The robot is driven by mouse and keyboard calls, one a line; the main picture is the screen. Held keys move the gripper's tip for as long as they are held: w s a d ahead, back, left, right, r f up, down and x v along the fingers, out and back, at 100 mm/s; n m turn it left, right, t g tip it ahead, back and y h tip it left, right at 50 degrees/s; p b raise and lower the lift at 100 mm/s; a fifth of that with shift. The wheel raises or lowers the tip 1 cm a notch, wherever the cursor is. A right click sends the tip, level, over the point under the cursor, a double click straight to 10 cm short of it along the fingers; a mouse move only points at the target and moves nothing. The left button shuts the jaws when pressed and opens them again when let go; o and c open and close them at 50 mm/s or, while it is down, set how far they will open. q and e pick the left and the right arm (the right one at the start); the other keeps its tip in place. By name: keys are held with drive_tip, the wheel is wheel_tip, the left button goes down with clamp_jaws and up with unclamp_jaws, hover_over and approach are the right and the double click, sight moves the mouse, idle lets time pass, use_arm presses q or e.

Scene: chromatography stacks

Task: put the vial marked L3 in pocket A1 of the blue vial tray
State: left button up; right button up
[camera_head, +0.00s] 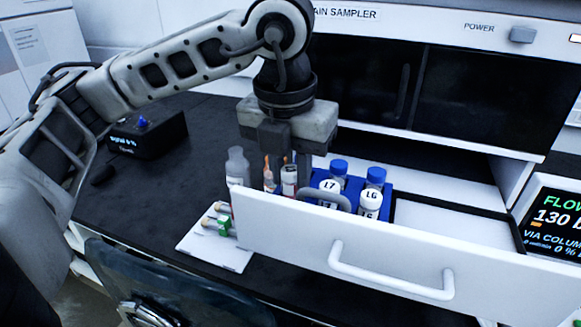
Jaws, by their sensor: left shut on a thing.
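My left gripper (284,172) points straight down behind the front of an open white drawer. It is shut on a small vial, mostly hidden by the fingers and the drawer front; its mark cannot be read. The blue vial tray (386,186) is in the drawer just right of the gripper, its lower part hidden by the drawer front. Several vials stand in it, some with blue caps (375,175) and some with white tops, marked L7 (329,186) and L6 (371,195). Pocket A1 cannot be made out. My right gripper is not in view.
The white drawer front (300,237) with its handle (390,275) stands up before the tray. A pale bottle (237,166) stands left of the gripper. A white card with small green and white items (220,252) lies left. A display (560,225) stands right.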

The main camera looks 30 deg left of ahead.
use_arm(q)
drive_tip(key=shift+f, duration=0.55)
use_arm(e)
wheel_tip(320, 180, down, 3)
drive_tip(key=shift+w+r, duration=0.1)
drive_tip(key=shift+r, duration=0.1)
use_arm(q)
drive_tip(key=o, duration=1.4)
drive_tip(key=shift+o, duration=0.2)
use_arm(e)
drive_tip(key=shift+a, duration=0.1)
use_arm(q)
drive_tip(key=shift+r+p, duration=2.3)
drive_tip(key=shift+r, duration=1.4)
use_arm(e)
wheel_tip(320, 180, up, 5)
